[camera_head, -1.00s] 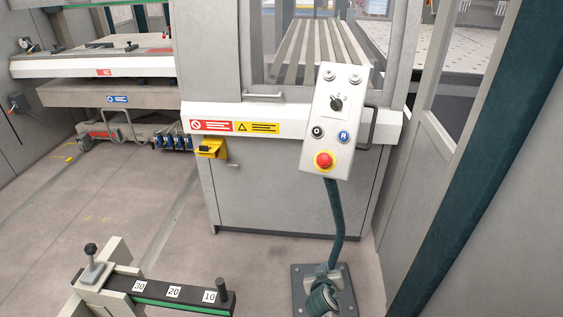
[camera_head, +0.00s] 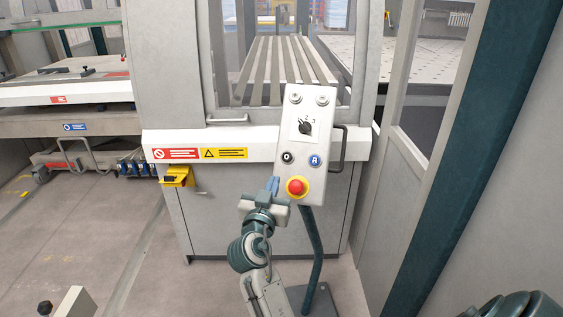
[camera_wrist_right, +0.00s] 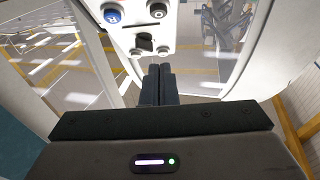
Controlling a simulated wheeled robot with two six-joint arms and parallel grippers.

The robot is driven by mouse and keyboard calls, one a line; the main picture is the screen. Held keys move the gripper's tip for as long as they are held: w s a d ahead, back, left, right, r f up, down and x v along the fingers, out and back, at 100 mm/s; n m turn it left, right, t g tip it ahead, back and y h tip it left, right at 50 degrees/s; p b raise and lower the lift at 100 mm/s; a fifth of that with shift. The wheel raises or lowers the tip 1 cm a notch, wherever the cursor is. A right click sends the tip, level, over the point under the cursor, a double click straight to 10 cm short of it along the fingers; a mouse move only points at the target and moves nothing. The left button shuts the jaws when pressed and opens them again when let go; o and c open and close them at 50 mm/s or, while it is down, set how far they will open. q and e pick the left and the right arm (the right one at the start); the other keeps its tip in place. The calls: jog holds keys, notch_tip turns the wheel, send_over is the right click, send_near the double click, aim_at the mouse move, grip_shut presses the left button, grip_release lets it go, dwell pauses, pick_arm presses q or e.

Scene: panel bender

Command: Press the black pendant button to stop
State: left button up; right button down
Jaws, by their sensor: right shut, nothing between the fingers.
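The pendant (camera_head: 325,127) is a pale upright panel on a dark green post in the head view. Its black button (camera_head: 288,158), with a white ring mark, sits left of the blue R button (camera_head: 314,160) and above the red emergency stop (camera_head: 297,187). My right gripper (camera_head: 273,184) is shut and empty, with its fingertips below and left of the black button, beside the emergency stop. In the right wrist view the shut fingers (camera_wrist_right: 157,71) point toward the pendant face, where the black button (camera_wrist_right: 158,10) shows at the top. My left gripper is out of view.
A black selector knob (camera_head: 306,128) and two key switches sit on the upper pendant. Behind it stands a grey machine cabinet with a white ledge (camera_head: 240,142) and a yellow box (camera_head: 177,177). A dark green pillar (camera_head: 455,150) rises at right.

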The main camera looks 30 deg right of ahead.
aim_at(287, 153)
jog(key=p+x, duration=0.2)
jog(key=x, duration=0.2)
jog(key=f+p+x, duration=0.1)
jog(key=x, duration=0.3)
jog(key=f+p+x, duration=0.1)
jog(key=p+x, duration=0.1)
jog(key=x, duration=0.2)
jog(key=shift+w+d+r+p, duration=0.1)
jog(key=shift+w+p, duration=0.1)
jog(key=shift+p, duration=0.15)
jog(key=shift+w+d+f, duration=0.25)
jog(key=shift+f, duration=0.25)
